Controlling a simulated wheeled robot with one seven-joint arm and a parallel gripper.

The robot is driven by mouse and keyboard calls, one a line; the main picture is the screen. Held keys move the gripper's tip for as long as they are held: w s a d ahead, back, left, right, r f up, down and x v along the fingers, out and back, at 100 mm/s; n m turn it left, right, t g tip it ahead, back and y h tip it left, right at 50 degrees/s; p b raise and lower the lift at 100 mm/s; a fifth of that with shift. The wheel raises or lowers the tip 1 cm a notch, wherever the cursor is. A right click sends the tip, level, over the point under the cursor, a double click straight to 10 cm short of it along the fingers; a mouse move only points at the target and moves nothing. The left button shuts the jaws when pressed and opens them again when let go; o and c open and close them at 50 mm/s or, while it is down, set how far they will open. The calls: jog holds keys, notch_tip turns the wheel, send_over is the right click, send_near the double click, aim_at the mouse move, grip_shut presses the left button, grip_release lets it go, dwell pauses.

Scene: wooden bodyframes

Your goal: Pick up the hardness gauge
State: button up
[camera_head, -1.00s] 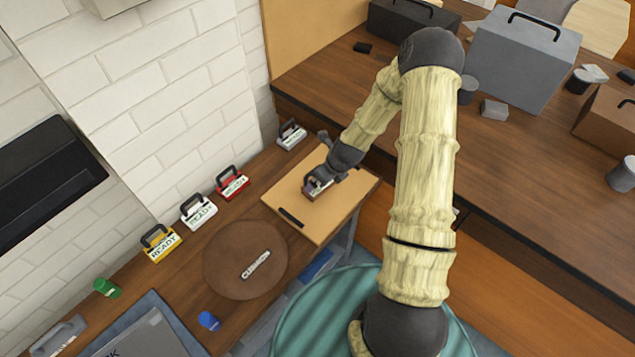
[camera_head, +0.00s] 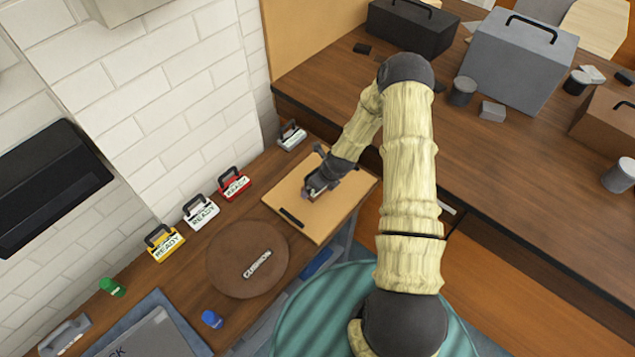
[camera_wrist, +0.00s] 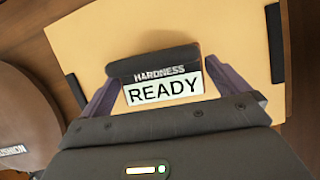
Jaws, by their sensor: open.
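The hardness gauge (camera_wrist: 153,68) is a dark block lettered HARDNESS, with a pale READY plate, on the tan board (camera_wrist: 225,35) in the wrist view. My gripper (camera_wrist: 163,78) is open, with one purple-grey finger at each side of the gauge. I cannot tell whether the fingers touch it. In the head view my gripper (camera_head: 309,190) is low over the tan board (camera_head: 335,215) and hides most of the gauge.
Red (camera_head: 234,185), white (camera_head: 201,212) and yellow (camera_head: 164,242) READY devices stand along the wall, with a grey one (camera_head: 291,135) behind the board. A round brown cushion mat (camera_head: 225,265) lies left of the board. A dark strip (camera_head: 291,217) lies on the board.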

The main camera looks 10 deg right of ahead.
jog(key=shift+w+f, duration=0.1)
jog(key=shift+f, duration=0.2)
jog(key=c, duration=0.9)
jog(key=shift+o, duration=0.2)
jog(key=shift+r, duration=0.1)
notch_tip(320, 180, up, 10)
jog(key=b, duration=0.2)
jog(key=shift+b, duration=0.3)
jog(key=shift+a, duration=0.15)
